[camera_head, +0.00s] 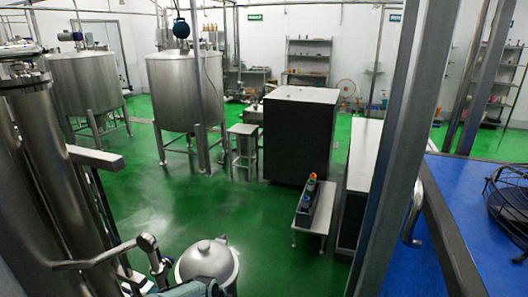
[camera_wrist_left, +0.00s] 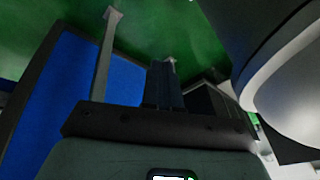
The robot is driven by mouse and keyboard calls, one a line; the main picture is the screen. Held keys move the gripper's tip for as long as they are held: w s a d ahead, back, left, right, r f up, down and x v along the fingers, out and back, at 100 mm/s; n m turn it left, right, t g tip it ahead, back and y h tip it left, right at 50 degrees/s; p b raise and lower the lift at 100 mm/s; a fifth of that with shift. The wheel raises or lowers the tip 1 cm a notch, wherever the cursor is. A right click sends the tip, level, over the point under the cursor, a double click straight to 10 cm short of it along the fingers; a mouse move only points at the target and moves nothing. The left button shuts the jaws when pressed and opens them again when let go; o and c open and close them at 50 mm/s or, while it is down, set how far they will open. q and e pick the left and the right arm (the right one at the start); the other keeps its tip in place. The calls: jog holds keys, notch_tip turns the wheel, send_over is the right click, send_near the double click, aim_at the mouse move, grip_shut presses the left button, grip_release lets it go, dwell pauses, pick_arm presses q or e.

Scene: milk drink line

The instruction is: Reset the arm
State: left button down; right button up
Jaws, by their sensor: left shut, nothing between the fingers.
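My left gripper (camera_wrist_left: 165,84) shows in the left wrist view, with its dark fingers together and nothing between them. It points toward the green floor (camera_wrist_left: 60,18) and a blue surface (camera_wrist_left: 85,75). I see no object touching its fingers. Neither gripper can be made out in the head view. My right gripper is in no view.
Steel tanks (camera_head: 185,90) stand at the back left. A dark cabinet (camera_head: 300,137) stands mid-room. A low stand (camera_head: 310,217) holds a grey bin with bottles. A steel post (camera_head: 400,140) and a blue-topped table (camera_head: 490,215) are close on the right. Green floor (camera_head: 185,200) is open between.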

pick_arm(q)
jog(key=s+f+n+g+h, duration=0.1)
jog(key=s+f+n, duration=0.6)
jog(key=s, duration=0.7)
jog(key=s+f+n+g+h, duration=0.1)
jog(key=s+f+n, duration=0.6)
jog(key=s, duration=0.7)
jog(key=s+n+g+y, duration=0.1)
jog(key=s+n, duration=0.4)
jog(key=s, duration=0.6)
jog(key=shift+a, duration=0.3)
jog(key=shift+s, duration=0.1)
